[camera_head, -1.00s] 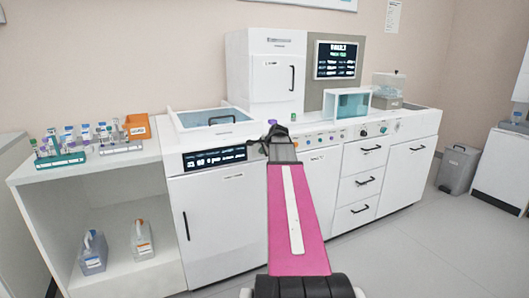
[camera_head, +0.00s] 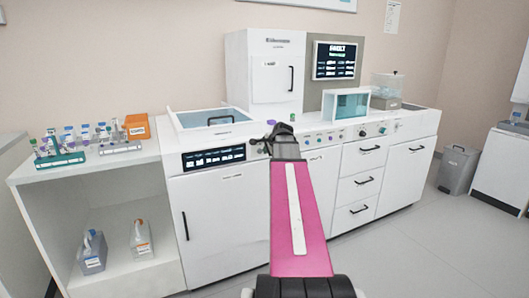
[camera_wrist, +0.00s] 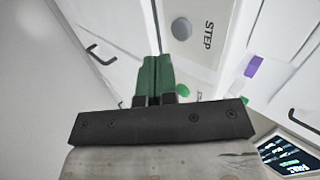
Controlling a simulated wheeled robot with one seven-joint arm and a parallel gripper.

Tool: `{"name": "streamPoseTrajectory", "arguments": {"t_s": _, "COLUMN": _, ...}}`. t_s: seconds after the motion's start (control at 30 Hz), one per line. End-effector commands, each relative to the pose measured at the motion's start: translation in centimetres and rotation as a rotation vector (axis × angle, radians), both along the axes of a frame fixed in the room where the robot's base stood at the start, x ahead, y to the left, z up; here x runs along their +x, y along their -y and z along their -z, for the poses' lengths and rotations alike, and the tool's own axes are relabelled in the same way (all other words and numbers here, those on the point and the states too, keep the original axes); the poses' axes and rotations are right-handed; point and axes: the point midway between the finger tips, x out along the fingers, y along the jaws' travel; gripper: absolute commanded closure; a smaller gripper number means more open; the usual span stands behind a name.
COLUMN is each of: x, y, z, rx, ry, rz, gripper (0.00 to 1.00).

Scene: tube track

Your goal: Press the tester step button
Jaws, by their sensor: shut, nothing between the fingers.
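The step button (camera_wrist: 181,28) is a grey round button on the white front panel, with the label STEP (camera_wrist: 208,40) beside it in the wrist view. My gripper (camera_wrist: 155,60) has green fingers, which are shut together with nothing between them. In the picture the fingertips end just below the button, a little to its left. I see no contact, and the gap in depth is hard to judge. In the head view my gripper (camera_head: 272,137) is at the bench front by the control strip (camera_head: 325,139); my arm hides part of this strip, and I cannot pick out the step button there.
A lit display (camera_head: 214,158) is left of my arm. A wall screen (camera_head: 335,60) reads FAULT. Tube racks (camera_head: 60,160) stand on the left counter.

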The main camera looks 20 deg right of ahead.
Motion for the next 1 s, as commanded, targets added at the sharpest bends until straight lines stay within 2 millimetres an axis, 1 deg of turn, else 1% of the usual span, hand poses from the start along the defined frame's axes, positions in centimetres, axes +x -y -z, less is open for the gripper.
{"name": "streamPoseTrajectory", "arguments": {"t_s": 0.03, "x": -1.1, "y": 0.0, "z": -0.8, "rx": -0.001, "ry": 0.001, "rz": 0.001, "gripper": 1.0}}
{"name": "streamPoseTrajectory", "arguments": {"t_s": 0.1, "x": -2.2, "y": 0.1, "z": -1.8, "rx": -0.001, "ry": 0.001, "rz": 0.001, "gripper": 1.0}}
{"name": "streamPoseTrajectory", "arguments": {"t_s": 0.23, "x": -3.9, "y": 0.2, "z": -3.3, "rx": -0.001, "ry": -0.001, "rz": 0.001, "gripper": 1.0}}
{"name": "streamPoseTrajectory", "arguments": {"t_s": 0.4, "x": -5.2, "y": 0.3, "z": -4.6, "rx": 0.001, "ry": -0.002, "rz": 0.001, "gripper": 1.0}}
{"name": "streamPoseTrajectory", "arguments": {"t_s": 0.6, "x": -5.7, "y": 0.4, "z": -5.2, "rx": 0.0, "ry": -0.003, "rz": 0.001, "gripper": 1.0}}
{"name": "streamPoseTrajectory", "arguments": {"t_s": 1.0, "x": -5.7, "y": 0.4, "z": -5.2, "rx": -0.001, "ry": -0.003, "rz": 0.001, "gripper": 1.0}}
